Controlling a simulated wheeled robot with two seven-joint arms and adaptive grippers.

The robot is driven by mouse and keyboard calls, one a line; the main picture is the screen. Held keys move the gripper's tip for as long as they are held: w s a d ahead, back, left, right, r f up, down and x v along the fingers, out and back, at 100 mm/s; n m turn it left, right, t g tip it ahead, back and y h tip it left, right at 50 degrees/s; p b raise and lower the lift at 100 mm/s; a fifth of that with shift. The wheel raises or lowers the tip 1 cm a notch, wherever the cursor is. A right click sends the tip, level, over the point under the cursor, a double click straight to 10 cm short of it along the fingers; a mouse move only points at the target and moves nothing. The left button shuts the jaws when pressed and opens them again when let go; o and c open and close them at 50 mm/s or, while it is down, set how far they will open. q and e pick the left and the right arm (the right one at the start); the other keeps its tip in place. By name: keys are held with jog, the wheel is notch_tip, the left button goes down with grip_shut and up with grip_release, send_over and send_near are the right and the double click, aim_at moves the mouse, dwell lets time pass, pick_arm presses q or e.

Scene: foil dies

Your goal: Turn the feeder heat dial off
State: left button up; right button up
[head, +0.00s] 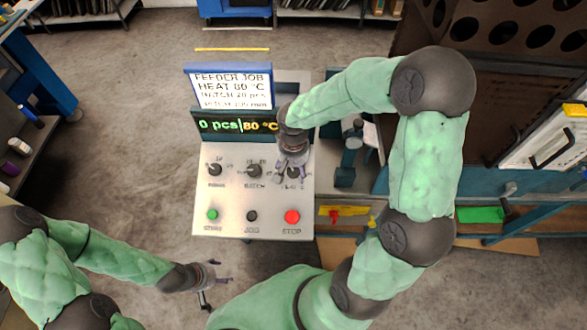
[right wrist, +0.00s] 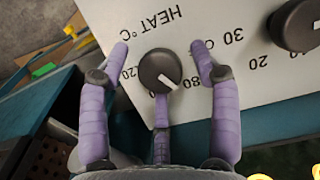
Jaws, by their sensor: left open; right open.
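The feeder heat dial (right wrist: 160,68) is a dark round knob marked HEAT °C on the pale panel (head: 235,228). Its white pointer line aims at the lower right, by the 80 mark. In the head view the dial is mostly hidden by my right gripper (head: 292,170). In the right wrist view that gripper's purple fingers (right wrist: 160,58) are open around the dial, one on each side and one below it; contact is unclear. The display (head: 237,125) reads 0 pcs and 80 °C. My left gripper (head: 214,286) is open and empty below the panel.
Two other dials, the left dial (head: 215,170) and the batch dial (head: 254,171), sit on the panel. Below are a green start button (head: 212,214), a black button (head: 252,216) and a red stop button (head: 292,217). A job sign (head: 229,87) stands behind the display.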

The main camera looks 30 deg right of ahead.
jog(key=c, duration=1.1)
jog(key=shift+c, duration=0.2)
jog(key=shift+n, duration=0.3)
jog(key=n+h, duration=0.1)
jog(key=n, duration=0.4)
jog(key=shift+a+f+g+h, duration=0.1)
jog(key=shift+a+g+h, duration=0.1)
jog(key=shift+g+h, duration=0.15)
jog(key=n+h, duration=0.1)
jog(key=n, duration=0.2)
jog(key=n+h, duration=0.1)
jog(key=n, duration=0.2)
jog(key=shift+s, duration=0.1)
